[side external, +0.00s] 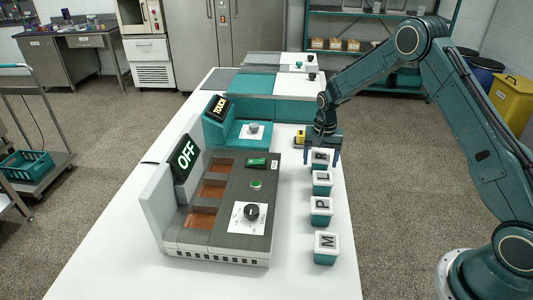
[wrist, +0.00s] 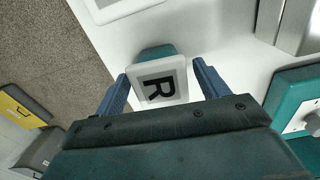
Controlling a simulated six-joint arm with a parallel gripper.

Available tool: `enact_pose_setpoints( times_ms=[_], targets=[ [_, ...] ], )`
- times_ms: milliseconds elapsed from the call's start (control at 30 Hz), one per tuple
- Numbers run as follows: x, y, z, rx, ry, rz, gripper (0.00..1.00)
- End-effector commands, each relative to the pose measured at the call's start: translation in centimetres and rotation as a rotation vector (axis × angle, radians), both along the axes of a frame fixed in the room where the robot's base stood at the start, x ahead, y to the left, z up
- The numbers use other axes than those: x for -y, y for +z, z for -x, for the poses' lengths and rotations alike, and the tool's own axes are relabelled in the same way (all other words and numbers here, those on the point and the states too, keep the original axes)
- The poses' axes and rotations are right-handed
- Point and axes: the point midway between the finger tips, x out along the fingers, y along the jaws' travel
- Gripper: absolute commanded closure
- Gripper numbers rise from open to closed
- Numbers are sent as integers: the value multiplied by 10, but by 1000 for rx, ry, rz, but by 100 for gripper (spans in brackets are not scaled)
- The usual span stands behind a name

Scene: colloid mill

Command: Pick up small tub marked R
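The small tub marked R (side external: 319,159) stands upright on the white table, farthest back in a row of tubs. It is teal with a white lid and a black letter, and my gripper partly covers it in the side view. In the wrist view the R tub (wrist: 158,82) lies between the two blue fingers. My gripper (side external: 323,154) points down over this tub, and in the wrist view my gripper (wrist: 162,84) is open, with a finger on each side and gaps to the lid.
More tubs stand in line toward the front, including the P tub (side external: 321,209) and the M tub (side external: 327,246). The grey machine with an OFF screen (side external: 186,155) stands left of the row. A small yellow item (side external: 299,139) sits left of my gripper.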

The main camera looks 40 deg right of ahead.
Motion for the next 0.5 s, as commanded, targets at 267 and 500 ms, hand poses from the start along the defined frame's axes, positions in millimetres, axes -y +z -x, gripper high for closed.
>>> enact_pose_setpoints(
  times_ms=[267,500],
  targets=[
    [0,1,0,1,0,0,75],
    [0,1,0,1,0,0,75]
  ],
)
